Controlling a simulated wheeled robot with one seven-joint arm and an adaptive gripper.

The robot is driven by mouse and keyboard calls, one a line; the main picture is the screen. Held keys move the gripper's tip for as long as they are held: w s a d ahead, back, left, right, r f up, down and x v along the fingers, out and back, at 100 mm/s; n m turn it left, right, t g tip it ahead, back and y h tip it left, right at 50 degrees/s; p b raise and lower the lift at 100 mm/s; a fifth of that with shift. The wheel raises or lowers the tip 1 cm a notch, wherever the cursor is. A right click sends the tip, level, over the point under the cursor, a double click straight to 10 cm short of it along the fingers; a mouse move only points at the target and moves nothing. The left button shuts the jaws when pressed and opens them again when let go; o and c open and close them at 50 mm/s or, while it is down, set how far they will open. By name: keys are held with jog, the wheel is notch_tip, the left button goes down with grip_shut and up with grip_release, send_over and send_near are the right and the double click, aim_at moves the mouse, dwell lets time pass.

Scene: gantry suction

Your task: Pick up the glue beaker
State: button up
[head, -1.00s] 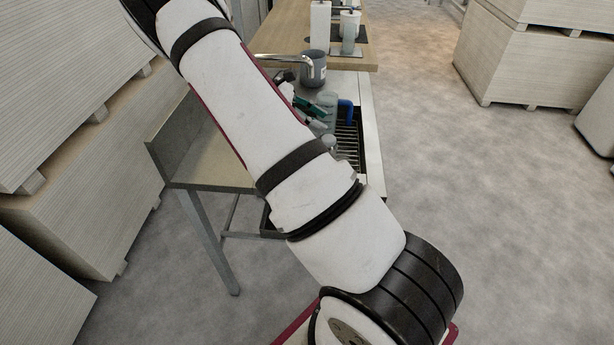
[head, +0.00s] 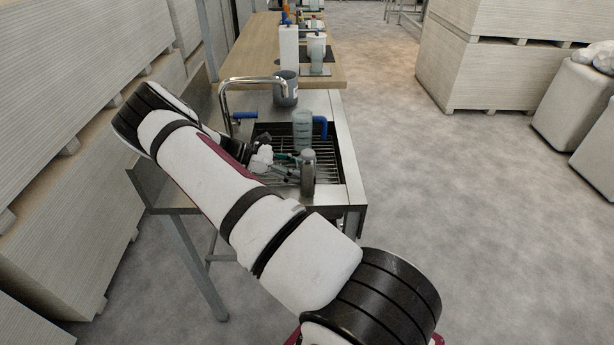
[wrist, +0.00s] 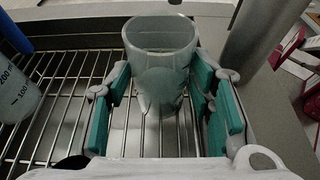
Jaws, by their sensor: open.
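The glue beaker is most likely the translucent grey-green beaker (wrist: 160,65) in the wrist view, standing upright on a wire rack with smears low on its wall. My gripper (wrist: 165,100) is open, with its teal pads on either side of the beaker. The right pads look close to its wall; I cannot tell whether they touch. In the head view my gripper (head: 285,163) is low over the sink rack, and I cannot clearly make out the beaker there.
A graduated jug (head: 302,130) with a blue handle stands beyond the gripper on the rack (head: 328,168). A grey upright cylinder (head: 308,175) stands on the near side. A curved tap (head: 250,82) and a dark grey pot (head: 286,90) are further back.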

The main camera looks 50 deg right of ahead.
jog(key=p+x, duration=0.1)
jog(key=x, duration=0.4)
jog(key=shift+s+d+p, duration=0.1)
jog(key=shift+s+p, duration=0.1)
jog(key=shift+p, duration=0.1)
jog(key=shift+s+d+f, duration=0.25)
jog(key=shift+f, duration=0.05)
grip_shut()
jog(key=shift+r, duration=0.1)
